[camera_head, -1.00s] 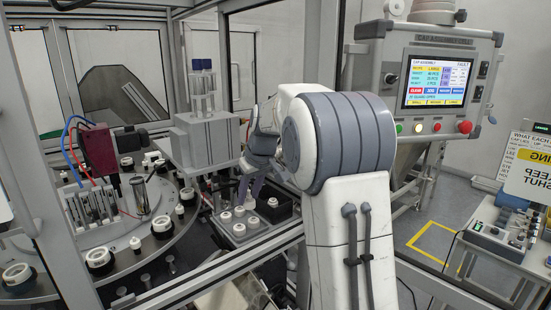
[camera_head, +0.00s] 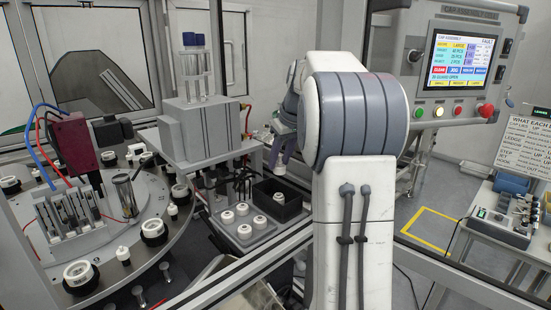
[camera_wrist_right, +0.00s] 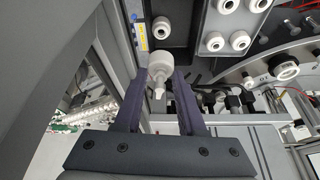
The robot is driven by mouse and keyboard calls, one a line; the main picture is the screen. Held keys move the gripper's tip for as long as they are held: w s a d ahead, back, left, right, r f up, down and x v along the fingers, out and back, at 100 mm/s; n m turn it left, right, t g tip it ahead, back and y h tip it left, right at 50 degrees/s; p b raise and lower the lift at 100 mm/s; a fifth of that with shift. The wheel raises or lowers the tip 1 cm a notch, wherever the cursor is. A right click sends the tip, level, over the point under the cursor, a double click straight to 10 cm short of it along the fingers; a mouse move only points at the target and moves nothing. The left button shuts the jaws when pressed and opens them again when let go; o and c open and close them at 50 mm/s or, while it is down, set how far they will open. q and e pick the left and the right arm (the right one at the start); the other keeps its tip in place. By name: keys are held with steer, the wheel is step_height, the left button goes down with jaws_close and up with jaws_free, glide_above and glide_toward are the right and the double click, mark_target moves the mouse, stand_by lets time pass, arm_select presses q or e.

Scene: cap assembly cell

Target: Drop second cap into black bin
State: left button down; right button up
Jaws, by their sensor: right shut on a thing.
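My right gripper (camera_head: 277,162) is over the far edge of the black bin (camera_head: 292,211), behind my white arm. In the right wrist view its dark purple fingers (camera_wrist_right: 160,82) are shut on a white cap (camera_wrist_right: 160,60), with the narrow stem pointing back toward the palm. The black bin (camera_wrist_right: 183,42) lies beyond the held cap in that view. Another white cap (camera_wrist_right: 162,27) is inside the bin; a white spot in the bin also shows in the head view (camera_head: 279,197). The held cap is not clear in the head view. My left gripper is in neither view.
A grey tray (camera_head: 262,236) with several white caps stands left of the bin. A round turntable (camera_head: 185,235) with fixtures lies further left, and a grey block with blue-topped tubes (camera_head: 205,130) stands behind. A frame rail (camera_head: 255,250) crosses in front.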

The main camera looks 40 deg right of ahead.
mark_target(283, 167)
step_height(283, 167, down, 5)
steer(key=b, duration=0.3)
steer(key=shift+s+d+r+b, duration=0.1)
steer(key=shift+d+r+b, duration=0.05)
steer(key=shift+b, duration=0.2)
steer(key=shift+r, duration=0.1)
steer(key=o, duration=0.9)
